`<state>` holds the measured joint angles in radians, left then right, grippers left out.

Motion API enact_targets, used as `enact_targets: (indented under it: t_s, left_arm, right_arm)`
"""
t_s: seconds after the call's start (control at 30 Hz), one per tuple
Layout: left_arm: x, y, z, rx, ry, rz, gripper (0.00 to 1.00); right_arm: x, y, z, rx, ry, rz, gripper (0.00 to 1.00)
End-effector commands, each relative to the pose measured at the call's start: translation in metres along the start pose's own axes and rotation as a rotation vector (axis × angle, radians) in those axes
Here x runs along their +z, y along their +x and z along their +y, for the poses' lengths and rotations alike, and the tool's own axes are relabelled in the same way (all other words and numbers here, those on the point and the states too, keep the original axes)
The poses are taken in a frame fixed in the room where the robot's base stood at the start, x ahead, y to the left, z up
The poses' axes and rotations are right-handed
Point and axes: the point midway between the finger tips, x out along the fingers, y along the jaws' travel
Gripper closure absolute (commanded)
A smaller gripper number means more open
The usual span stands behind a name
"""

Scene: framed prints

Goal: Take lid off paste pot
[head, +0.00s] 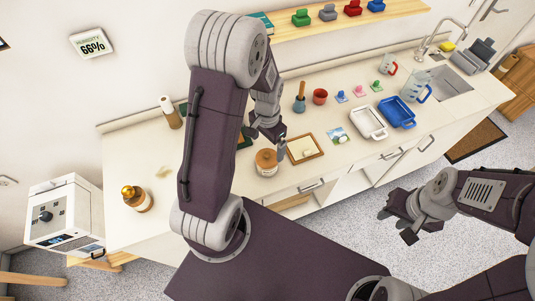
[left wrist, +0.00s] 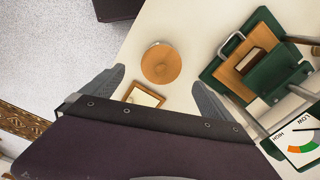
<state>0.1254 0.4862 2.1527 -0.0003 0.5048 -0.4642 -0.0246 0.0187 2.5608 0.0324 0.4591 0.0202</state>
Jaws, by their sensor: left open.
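The paste pot (head: 267,168), a pale round jar with a wooden lid (head: 266,156), stands on the counter near its front edge. In the left wrist view the lid (left wrist: 161,63) is a round wooden disc with a small central mark, seated on the pot. My left gripper (head: 266,140) is open and empty just above and behind the pot in the head view. In the left wrist view its fingertips (left wrist: 158,76) lie apart on either side of the lid's near edge, with no contact visible. My right gripper (head: 397,226) is open and empty in front of the counter, over the floor.
A wooden frame (head: 305,148) lies right of the pot. A green clamp-like device (left wrist: 260,60) stands beside it in the wrist view. A white tray (head: 368,123) and blue tray (head: 397,112) are further right.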

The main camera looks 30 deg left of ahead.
Motion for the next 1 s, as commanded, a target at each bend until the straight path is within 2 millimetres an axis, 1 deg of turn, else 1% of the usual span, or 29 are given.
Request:
enact_targets:
  t_s: [0.03,0.1,0.27,0.4,0.5,0.6,0.77,0.8,0.87,0.9,0.97,1.0]
  left_arm:
    - [0.001,0.006,0.0,0.002,0.0,-0.004,0.02]
    - [0.0,0.012,0.0,0.0,-0.001,-0.001,0.02]
    - [0.001,0.019,0.0,0.001,-0.001,-0.001,0.02]
    - [0.002,0.044,0.0,0.002,-0.002,-0.004,0.02]
    - [0.001,0.059,0.0,0.001,-0.002,-0.001,0.02]
    - [0.001,0.065,-0.001,0.0,-0.002,0.001,0.02]
    - [0.0,0.065,-0.001,-0.001,-0.002,0.003,0.02]
    - [0.0,0.065,-0.001,-0.001,-0.002,0.003,0.08]
    - [0.0,0.065,-0.001,-0.001,-0.002,0.002,0.24]
    - [0.0,0.065,-0.001,-0.001,-0.002,0.002,0.36]
    - [0.0,0.065,-0.001,-0.001,-0.002,0.002,0.52]
    - [0.0,0.065,-0.001,-0.001,-0.002,0.002,0.63]
  right_arm:
    - [0.0,-0.002,0.0,0.0,0.0,0.0,0.64]
    - [-0.001,-0.002,0.0,0.0,0.0,0.001,0.64]
    - [-0.001,-0.004,0.0,0.0,0.0,0.001,0.64]
    - [-0.002,-0.013,0.0,0.0,0.0,0.001,0.64]
    - [-0.002,-0.012,0.0,0.0,0.0,0.001,0.64]
    - [-0.002,-0.012,0.0,0.0,0.0,0.001,0.64]
    - [-0.002,-0.012,0.0,0.0,0.0,0.001,0.64]
    - [-0.002,-0.012,0.0,0.0,0.0,0.001,0.64]
    - [-0.002,-0.012,0.0,0.0,0.0,0.001,0.64]
    - [-0.002,-0.012,0.0,0.0,0.0,0.001,0.64]
    - [-0.002,-0.012,0.0,0.0,0.0,0.001,0.64]
    - [-0.002,-0.012,0.0,0.0,0.0,0.001,0.64]
